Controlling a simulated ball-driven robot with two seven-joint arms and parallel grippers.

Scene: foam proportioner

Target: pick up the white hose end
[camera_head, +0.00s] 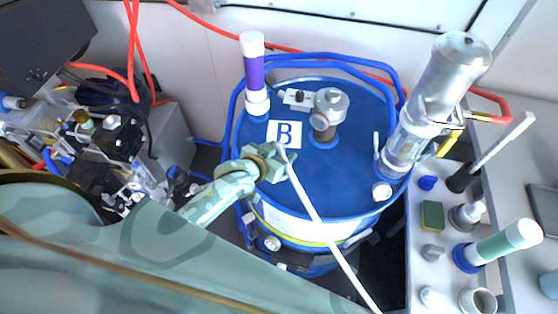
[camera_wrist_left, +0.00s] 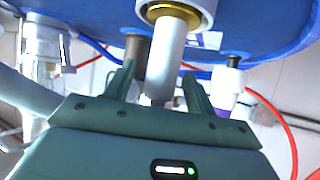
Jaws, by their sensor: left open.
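The thin white hose (camera_head: 325,235) runs from the lower right up across the front of the blue drum (camera_head: 350,180) marked B. Its upper end (camera_head: 283,153) is at my left gripper (camera_head: 276,161), above the drum top. In the left wrist view my left gripper (camera_wrist_left: 160,76) is open, with one finger on each side of a pale cylinder (camera_wrist_left: 167,55) below a brass ring. This cylinder looks like the hose end, but I cannot be sure. Whether the fingers touch it is unclear. My right gripper is not in view.
On the drum stand a purple-banded tube (camera_head: 253,75), a grey valve fitting (camera_head: 328,108) and a tall metal pump (camera_head: 430,100). Blue hoses (camera_head: 330,58) loop behind. A grey tray (camera_head: 425,265) with bottles and a sponge (camera_head: 431,215) is at right. Machinery crowds the left.

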